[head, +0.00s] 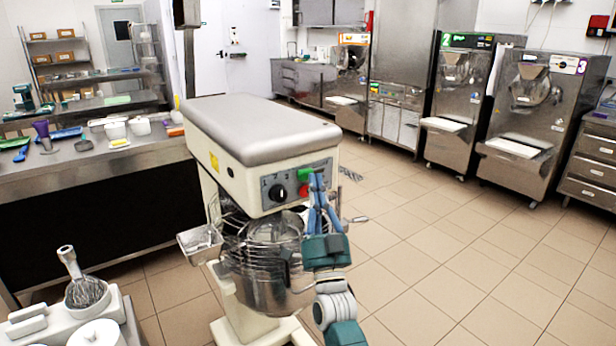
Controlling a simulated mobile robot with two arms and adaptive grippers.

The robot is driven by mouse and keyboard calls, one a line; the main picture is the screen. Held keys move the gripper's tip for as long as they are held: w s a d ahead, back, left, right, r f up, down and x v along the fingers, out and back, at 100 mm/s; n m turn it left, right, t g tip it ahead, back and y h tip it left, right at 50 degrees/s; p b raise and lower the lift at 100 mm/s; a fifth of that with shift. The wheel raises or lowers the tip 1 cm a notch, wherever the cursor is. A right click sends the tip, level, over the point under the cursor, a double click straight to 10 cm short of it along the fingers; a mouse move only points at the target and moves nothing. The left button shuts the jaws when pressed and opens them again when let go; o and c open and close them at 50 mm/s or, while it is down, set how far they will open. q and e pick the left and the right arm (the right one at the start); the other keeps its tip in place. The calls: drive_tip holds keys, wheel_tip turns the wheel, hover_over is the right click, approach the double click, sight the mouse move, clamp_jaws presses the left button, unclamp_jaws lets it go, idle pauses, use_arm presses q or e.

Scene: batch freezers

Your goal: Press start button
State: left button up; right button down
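A cream planetary mixer with a grey top (255,128) stands in the middle of the head view. Its dark control panel (290,172) faces front right and carries a black knob (278,192), a green button (304,175) and a red button (304,190). My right gripper (315,182) points up at the panel's right side, its blue fingers drawn together at the tips with nothing visible between them. The fingertips overlap the panel edge beside the green button; I cannot tell whether they touch it. My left gripper is not in view.
The steel mixer bowl (268,255) sits below the panel, close to my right wrist. A steel counter (85,160) with tubs and utensils is on the left. A whisk (85,285) stands at the lower left. Batch freezers (460,100) line the back right. The tiled floor on the right is clear.

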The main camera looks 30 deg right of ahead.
drive_tip(key=shift+w, duration=0.2)
drive_tip(key=shift+w, duration=0.25)
